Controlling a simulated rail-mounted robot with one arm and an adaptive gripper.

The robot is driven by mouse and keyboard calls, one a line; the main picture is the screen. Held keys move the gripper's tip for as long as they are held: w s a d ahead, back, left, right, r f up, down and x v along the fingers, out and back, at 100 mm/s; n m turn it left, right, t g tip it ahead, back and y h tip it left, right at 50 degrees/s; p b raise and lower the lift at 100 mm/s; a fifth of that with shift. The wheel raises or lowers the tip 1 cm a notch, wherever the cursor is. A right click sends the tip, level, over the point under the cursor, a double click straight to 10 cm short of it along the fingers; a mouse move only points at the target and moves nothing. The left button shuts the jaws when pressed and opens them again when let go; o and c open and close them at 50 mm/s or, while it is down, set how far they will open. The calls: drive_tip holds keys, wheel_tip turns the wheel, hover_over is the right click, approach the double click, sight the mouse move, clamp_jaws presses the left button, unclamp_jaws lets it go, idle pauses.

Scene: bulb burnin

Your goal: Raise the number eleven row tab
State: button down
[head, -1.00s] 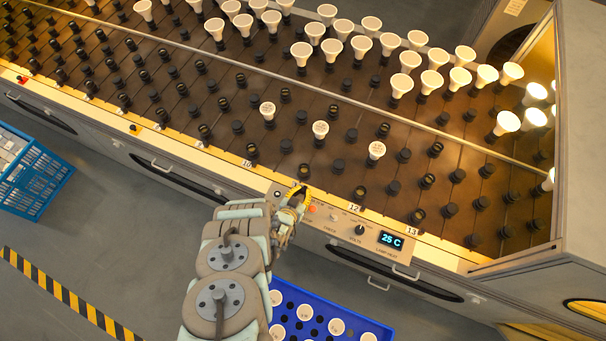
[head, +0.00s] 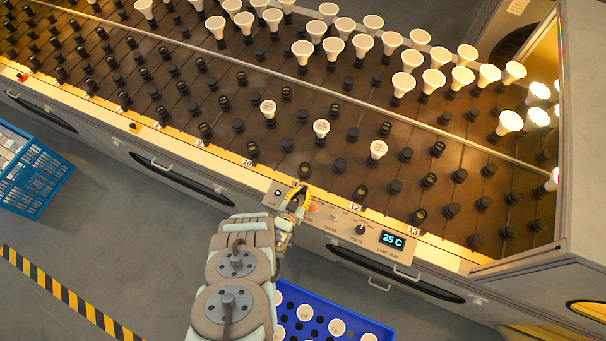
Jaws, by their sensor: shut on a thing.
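My gripper (head: 298,196) is at the front ledge of the rack, between the row labels 10 (head: 248,162) and 12 (head: 355,208), where the eleven row lies. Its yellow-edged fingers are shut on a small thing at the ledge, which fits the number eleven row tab. The fingers hide the tab, so I cannot tell whether it is raised. The rack (head: 320,240) stretches across the view with rows of dark sockets behind the ledge.
White bulbs stand in several sockets. A blue crate of bulbs (head: 388,330) is below, another blue crate (head: 40,195) at left.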

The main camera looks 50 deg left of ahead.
sight(302, 193)
drive_tip(key=shift+f, duration=0.1)
drive_tip(key=c, duration=1.1)
unclamp_jaws()
drive_tip(key=shift+o, duration=0.2)
drive_tip(key=shift+s, duration=0.25)
drive_tip(key=shift+s+d, duration=0.25)
drive_tip(key=shift+s, duration=0.3)
drive_tip(key=shift+s+d+r, duration=0.25)
drive_tip(key=shift+s+r, duration=0.35)
drive_tip(key=shift+s+d+f, duration=0.15)
drive_tip(key=shift+s+d, duration=0.05)
drive_tip(key=shift+s, duration=0.2)
drive_tip(key=shift+s+d+f, duration=0.1)
drive_tip(key=shift+s+d, duration=0.05)
drive_tip(key=shift+s, duration=0.25)
drive_tip(key=shift+s+d+r, duration=0.1)
drive_tip(key=shift+s+d, duration=0.1)
drive_tip(key=shift+s, duration=0.2)
drive_tip(key=shift+s+d+r, duration=0.1)
drive_tip(key=shift+s, duration=0.05)
